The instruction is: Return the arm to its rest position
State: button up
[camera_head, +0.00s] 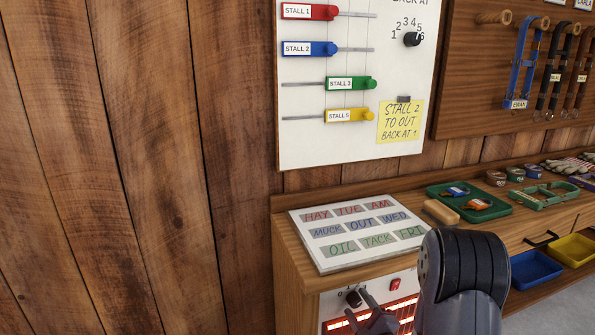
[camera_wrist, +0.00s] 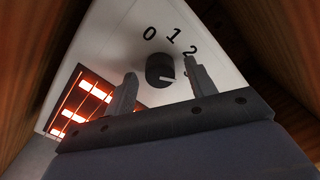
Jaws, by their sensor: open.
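My gripper (camera_head: 372,310) is low in the head view, in front of the white heater panel under the counter's left end. My dark arm (camera_head: 462,275) rises at its right and hides part of the panel. In the wrist view my gripper (camera_wrist: 164,72) has its two fingers well apart with nothing held between them. The black heater knob (camera_wrist: 160,70) shows beyond the fingertips, with the numbers 0, 1 and 2 above it. Its pale pointer mark faces right. In the head view the knob (camera_head: 353,298) is just up-left of the gripper; contact cannot be told.
Orange heater bars (camera_head: 375,321) glow below a red switch (camera_head: 395,284). The counter (camera_head: 525,228) holds a word board (camera_head: 330,255), a green tray (camera_head: 440,189) and a wooden block (camera_head: 441,212). The stall board (camera_head: 300,140) hangs above. Blue (camera_head: 535,270) and yellow (camera_head: 575,249) bins stand lower right.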

jog(key=shift+s, duration=0.1)
jog(key=p+v, duration=0.2)
jog(key=v, duration=0.8)
jog(key=b+x, duration=0.2)
jog(key=x, duration=0.8)
jog(key=n+b, duration=0.1)
jog(key=n, duration=0.4)
jog(key=shift+b, duration=0.35)
jog(key=n+b, duration=0.1)
jog(key=n, duration=0.5)
jog(key=shift+n, duration=0.3)
jog(key=n, duration=1.1)
jog(key=shift+p, duration=0.3)
